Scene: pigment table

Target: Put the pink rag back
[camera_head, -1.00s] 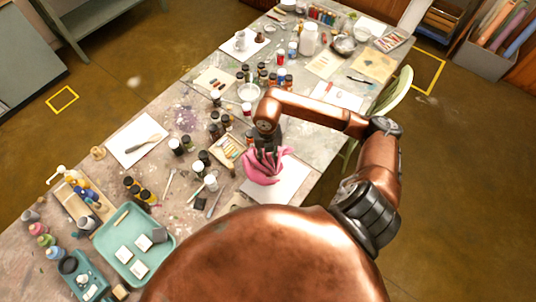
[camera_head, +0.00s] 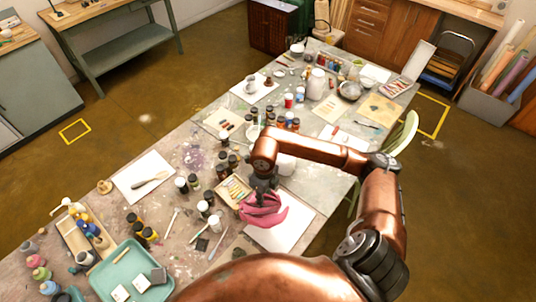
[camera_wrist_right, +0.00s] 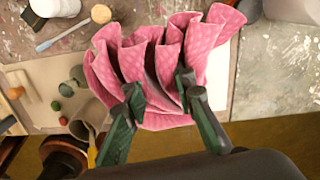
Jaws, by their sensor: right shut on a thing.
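The pink rag (camera_head: 262,214) is bunched up in my right gripper (camera_head: 264,192), over the left part of a white sheet (camera_head: 293,228) on the table. In the right wrist view the rag (camera_wrist_right: 135,65) spreads in loose folds around the fingers, and the right gripper (camera_wrist_right: 160,88) is shut on it. I cannot tell whether the rag's underside touches the sheet. My left gripper is not in view.
A small wooden box of sticks (camera_head: 234,188) lies just left of the rag. Several dark bottles (camera_head: 228,161) and white-capped jars (camera_head: 204,208) stand nearby on the cluttered table. A teal tray (camera_head: 118,252) is at the front left. The sheet's right part is bare.

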